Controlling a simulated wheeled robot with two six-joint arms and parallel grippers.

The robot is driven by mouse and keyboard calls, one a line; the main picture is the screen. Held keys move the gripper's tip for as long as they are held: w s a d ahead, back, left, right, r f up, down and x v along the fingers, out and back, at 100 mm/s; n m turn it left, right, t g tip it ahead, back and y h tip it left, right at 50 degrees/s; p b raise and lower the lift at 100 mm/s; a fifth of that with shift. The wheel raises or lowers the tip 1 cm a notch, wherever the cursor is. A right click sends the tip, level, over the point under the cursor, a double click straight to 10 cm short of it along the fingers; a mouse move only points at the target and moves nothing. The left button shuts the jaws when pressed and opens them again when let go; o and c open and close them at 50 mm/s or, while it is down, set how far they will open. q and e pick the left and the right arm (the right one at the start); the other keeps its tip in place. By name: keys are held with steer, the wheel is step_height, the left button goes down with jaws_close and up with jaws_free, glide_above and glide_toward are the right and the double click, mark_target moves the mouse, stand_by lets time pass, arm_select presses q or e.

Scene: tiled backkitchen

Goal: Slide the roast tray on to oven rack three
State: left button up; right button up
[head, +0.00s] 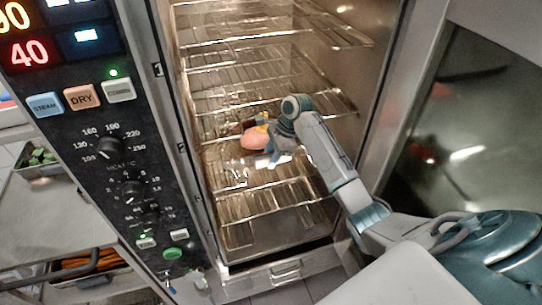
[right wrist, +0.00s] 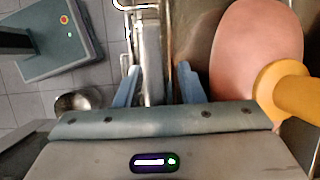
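The roast (head: 253,138) is a pink lump with a yellow piece, inside the open oven near its middle height. In the right wrist view the roast (right wrist: 257,40) lies at the right, beside the metal rim of its tray (right wrist: 152,60). My right gripper (head: 273,158) reaches into the oven beside the roast. In the wrist view its fingers (right wrist: 158,82) stand apart on either side of the rim, with a visible gap. Rack three (head: 270,196) seems to be the wire rack below the roast; its label is unclear. My left gripper is out of view.
More wire racks (head: 265,45) cross the oven above. The control panel (head: 120,150) stands at the left of the opening, and a glazed door (head: 465,120) at the right. A container of carrots (head: 90,262) sits at lower left.

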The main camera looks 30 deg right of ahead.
steer(key=shift+o, duration=1)
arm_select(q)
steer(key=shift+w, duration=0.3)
arm_select(e)
steer(key=shift+s+r, duration=0.1)
steer(key=shift+s, duration=0.05)
steer(key=shift+s, duration=0.1)
steer(key=b+v, duration=0.3)
steer(key=v, duration=0.7)
steer(key=shift+d+r, duration=0.1)
steer(key=shift+r, duration=0.25)
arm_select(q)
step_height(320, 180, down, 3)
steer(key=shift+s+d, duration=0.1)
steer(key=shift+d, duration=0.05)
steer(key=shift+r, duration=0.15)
arm_select(e)
steer(key=shift+r, duration=0.15)
